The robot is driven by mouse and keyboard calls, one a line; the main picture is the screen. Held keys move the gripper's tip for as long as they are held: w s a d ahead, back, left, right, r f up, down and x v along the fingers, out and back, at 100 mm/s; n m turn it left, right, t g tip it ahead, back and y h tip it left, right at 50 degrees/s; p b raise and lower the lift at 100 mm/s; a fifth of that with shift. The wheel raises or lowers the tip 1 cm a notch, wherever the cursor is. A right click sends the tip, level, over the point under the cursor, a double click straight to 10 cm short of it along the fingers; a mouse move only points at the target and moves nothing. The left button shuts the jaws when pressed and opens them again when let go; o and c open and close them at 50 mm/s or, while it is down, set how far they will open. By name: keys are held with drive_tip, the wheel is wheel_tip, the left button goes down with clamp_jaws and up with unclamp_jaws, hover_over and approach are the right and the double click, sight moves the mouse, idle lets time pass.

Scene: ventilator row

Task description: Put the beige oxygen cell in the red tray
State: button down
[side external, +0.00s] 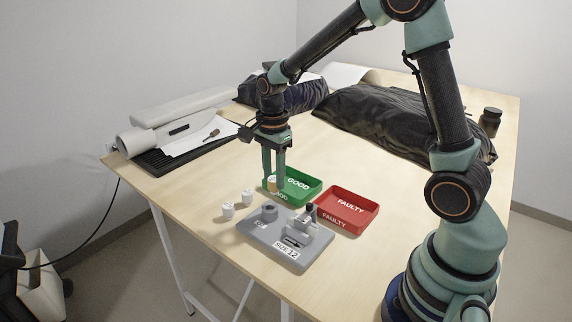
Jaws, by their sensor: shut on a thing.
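The beige oxygen cell (273,185) shows as a small pale piece between the fingertips of my gripper (273,183). My gripper points down and is shut on the cell; the fingers hide part of it. In the picture the cell overlaps the left end of the green tray marked GOOD (308,199). I cannot tell its exact height. The red tray (357,227) marked FAULTY lies on the table to the right of the green tray and looks empty.
A grey fixture plate (262,238) marked SIZE 12 lies in front of the trays. Two white cells (228,210) stand left of it. Dark bags (385,115) and a dark jar (490,121) lie behind. A white device (180,118) is at back left.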

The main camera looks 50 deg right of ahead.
drive_tip(key=s+d+r+m, duration=0.3)
drive_tip(key=s+d+r, duration=0.2)
drive_tip(key=d+r, duration=0.2)
wheel_tip(320, 180, up, 6)
drive_tip(key=m, duration=0.2)
hover_over(343, 214)
wheel_tip(343, 214, down, 20)
drive_tip(key=shift+r, duration=0.2)
drive_tip(key=shift+f, duration=0.6)
drive_tip(key=c, duration=0.5)
unclamp_jaws()
